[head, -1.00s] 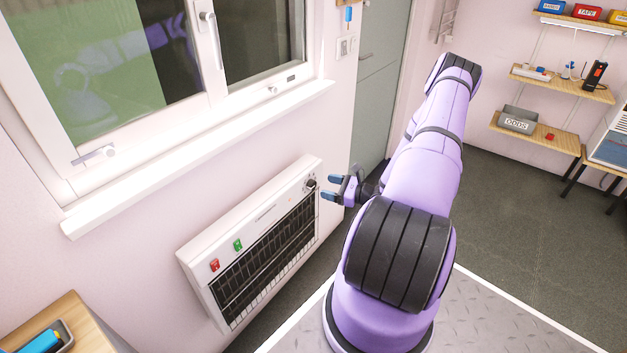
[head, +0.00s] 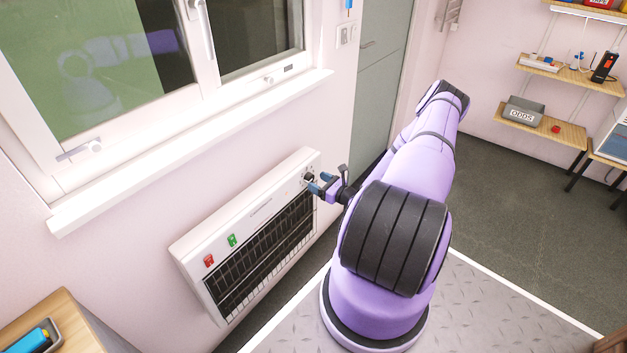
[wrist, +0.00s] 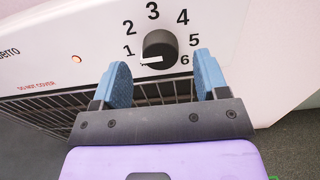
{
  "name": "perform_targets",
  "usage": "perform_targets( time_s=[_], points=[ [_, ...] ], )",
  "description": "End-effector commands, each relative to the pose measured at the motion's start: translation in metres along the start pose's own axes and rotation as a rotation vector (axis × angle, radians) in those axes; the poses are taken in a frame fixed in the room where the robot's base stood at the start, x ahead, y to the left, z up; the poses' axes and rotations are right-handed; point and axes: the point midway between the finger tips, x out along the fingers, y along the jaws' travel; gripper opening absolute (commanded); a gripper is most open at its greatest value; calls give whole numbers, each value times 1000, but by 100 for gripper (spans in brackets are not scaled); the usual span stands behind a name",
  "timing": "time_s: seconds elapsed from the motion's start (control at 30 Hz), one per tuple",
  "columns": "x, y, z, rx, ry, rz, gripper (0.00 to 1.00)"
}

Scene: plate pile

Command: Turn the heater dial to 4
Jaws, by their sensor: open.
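The heater (head: 185,247) is a white wall panel with a dark grille, below the window. Its black dial (wrist: 160,46) is in the upper middle of the wrist view, ringed by numbers 1 to 6. The dial's white pointer lies to the lower left, just below the 1. In the head view the dial (head: 308,177) is small at the heater's upper right corner. My gripper (wrist: 162,70) is open and empty, its two blue fingertips apart, one to each side just below the dial in the picture. In the head view my gripper (head: 319,186) is close to the dial; contact cannot be told.
A green switch (head: 232,240) and a red switch (head: 209,260) are at the heater's left end. An orange light (wrist: 76,59) glows left of the dial. The window sill (head: 190,150) juts out above the heater. A wooden cabinet (head: 62,305) stands at the lower left.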

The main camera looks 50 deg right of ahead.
Motion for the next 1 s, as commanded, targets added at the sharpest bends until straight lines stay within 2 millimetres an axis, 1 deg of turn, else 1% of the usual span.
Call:
perform_targets(
  time_s=[0.1,0.2,0.33,0.57,0.6,0.67,0.7,0.8,1.0],
  points=[
    [15,0,0,-1,0,2,68],
    [22,0,0,-1,0,1,68],
    [27,0,0,-1,0,0,68],
    [27,0,0,-1,0,0,68],
    [27,0,0,-1,0,0,63],
    [27,0,0,-1,0,0,49],
    [27,0,0,-1,0,0,40],
    [27,0,0,-1,0,0,18],
    [27,0,0,7,0,0,18]
  ],
)
